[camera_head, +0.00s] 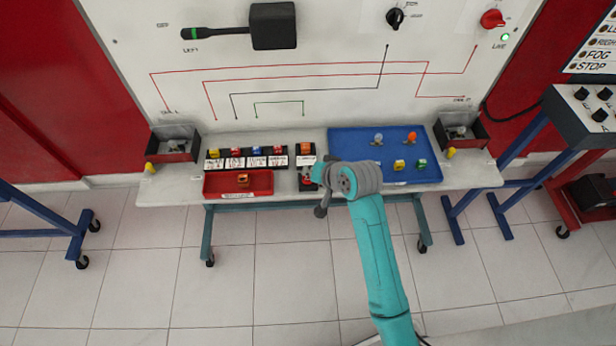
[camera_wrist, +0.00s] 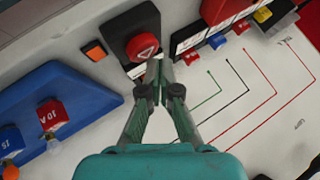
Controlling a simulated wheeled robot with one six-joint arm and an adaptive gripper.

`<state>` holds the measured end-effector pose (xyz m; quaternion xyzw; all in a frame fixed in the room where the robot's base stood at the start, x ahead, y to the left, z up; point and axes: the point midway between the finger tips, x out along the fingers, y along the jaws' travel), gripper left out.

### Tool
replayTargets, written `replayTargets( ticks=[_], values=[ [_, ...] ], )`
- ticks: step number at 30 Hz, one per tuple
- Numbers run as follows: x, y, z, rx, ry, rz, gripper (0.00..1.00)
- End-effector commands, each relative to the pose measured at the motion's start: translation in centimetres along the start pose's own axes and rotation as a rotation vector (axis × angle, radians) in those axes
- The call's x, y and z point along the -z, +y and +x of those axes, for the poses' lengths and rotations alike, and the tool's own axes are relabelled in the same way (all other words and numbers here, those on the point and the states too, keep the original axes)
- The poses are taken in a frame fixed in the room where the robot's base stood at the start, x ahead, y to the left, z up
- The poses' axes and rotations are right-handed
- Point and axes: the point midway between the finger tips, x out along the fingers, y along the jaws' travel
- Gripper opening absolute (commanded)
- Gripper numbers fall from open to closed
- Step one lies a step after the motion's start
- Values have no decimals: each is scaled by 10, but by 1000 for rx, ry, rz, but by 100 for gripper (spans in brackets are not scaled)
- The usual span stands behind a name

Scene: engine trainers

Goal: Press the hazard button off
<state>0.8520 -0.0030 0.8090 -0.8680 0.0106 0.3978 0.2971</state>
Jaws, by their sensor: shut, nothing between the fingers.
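The hazard button (camera_wrist: 141,45) is a red round cap with a white triangle on a dark plate, at the top middle of the wrist view. My gripper (camera_wrist: 158,66) is shut and empty, with its fingertips at the button's lower edge in that view. I cannot tell whether they touch the cap. In the head view the button's dark plate (camera_head: 307,184) shows at the bench's front middle, partly hidden by my wrist. My fingertips are not clear there. No lit lamp shows on the button.
An orange block (camera_wrist: 95,50) sits beside the button. A blue tray (camera_head: 345,140) with bulbs and fuses lies to the right; a red tray (camera_head: 215,188) lies to the left. Several labelled fuse holders (camera_head: 245,161) line the bench. A white wiring panel (camera_head: 330,60) rises behind.

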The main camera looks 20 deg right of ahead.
Motion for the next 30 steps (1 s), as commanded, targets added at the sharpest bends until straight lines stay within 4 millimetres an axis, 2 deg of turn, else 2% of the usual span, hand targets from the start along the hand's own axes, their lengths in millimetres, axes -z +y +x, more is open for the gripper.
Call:
replayTargets(
  ticks=[30],
  values=[
    [-5, 5, 6, 0, -1, 0, 0]
  ],
)
